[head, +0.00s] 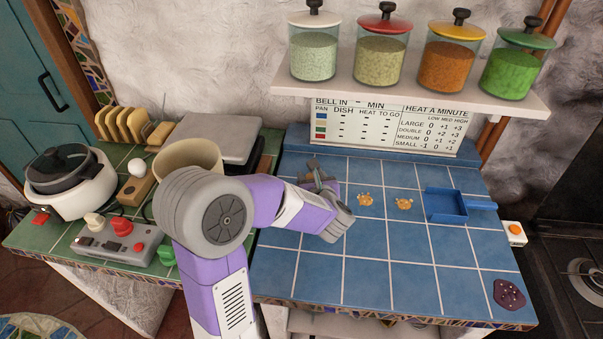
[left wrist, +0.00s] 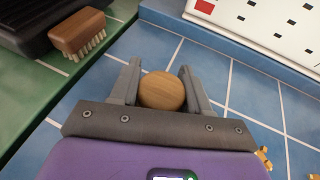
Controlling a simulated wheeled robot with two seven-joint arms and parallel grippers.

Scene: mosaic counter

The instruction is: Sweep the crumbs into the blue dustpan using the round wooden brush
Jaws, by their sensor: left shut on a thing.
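My left gripper (head: 318,174) is over the left part of the blue tiled counter. In the left wrist view its two fingers (left wrist: 161,88) are shut on the round wooden brush (left wrist: 161,91), whose smooth top shows between them. Its bristles are hidden, and I cannot tell whether it touches the tiles. The crumbs lie in two small orange-brown clusters, one nearer (head: 364,199) and one farther right (head: 404,204), just right of my gripper. The blue dustpan (head: 446,205) lies right of the crumbs, its handle pointing right. My right gripper is not in view.
A rectangular wooden brush (left wrist: 77,31) lies on the green tiled side. A pot (head: 70,180), a control box (head: 115,242) and a beige bowl (head: 188,160) stand left. A purple patterned item (head: 509,294) lies at the front right. The blue counter's front middle is clear.

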